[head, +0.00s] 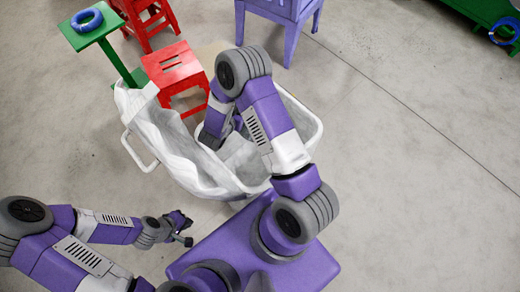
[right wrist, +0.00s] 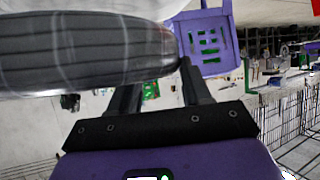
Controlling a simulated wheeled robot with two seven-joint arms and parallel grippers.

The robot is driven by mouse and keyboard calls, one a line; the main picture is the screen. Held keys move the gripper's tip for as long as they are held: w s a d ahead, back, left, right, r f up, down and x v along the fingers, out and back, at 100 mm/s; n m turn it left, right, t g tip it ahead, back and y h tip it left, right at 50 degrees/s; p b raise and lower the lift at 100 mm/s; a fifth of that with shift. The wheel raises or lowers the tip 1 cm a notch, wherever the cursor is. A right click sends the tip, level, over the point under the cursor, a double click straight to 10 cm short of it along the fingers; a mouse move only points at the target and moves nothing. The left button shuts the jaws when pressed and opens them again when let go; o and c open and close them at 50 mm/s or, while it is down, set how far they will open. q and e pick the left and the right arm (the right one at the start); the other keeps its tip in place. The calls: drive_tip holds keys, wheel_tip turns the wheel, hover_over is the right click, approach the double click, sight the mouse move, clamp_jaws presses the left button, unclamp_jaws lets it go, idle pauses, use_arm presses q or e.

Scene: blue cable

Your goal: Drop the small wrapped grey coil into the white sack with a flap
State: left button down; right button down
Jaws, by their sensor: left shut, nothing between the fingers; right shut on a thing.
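The white sack (head: 165,150) stands open on the floor in the middle of the head view, its flap folded out over the left side. My right arm reaches over it, with the wrist down in its mouth; the arm hides that gripper and the coil in this view. In the right wrist view my right gripper (right wrist: 155,85) is shut on the grey coil (right wrist: 80,50), a ribbed dark-grey roll with pale bands extending left across the fingers. My left gripper (head: 186,228) is shut and empty, in front of the sack at lower left.
A red stool (head: 172,65) stands just behind the sack. A green stand (head: 90,32) holds a blue coil (head: 87,20) at back left. A purple stool (head: 285,8) is at the back. Another blue coil (head: 502,32) is at far right. The floor at right is clear.

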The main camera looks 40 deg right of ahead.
wheel_tip(320, 180, down, 6)
drive_tip(key=b, duration=0.4)
drive_tip(key=shift+r+b, duration=0.15)
drive_tip(key=shift+b, duration=0.25)
drive_tip(key=shift+c, duration=2.1)
unclamp_jaws()
wheel_tip(320, 180, up, 10)
drive_tip(key=p, duration=0.3)
drive_tip(key=shift+p, duration=0.35)
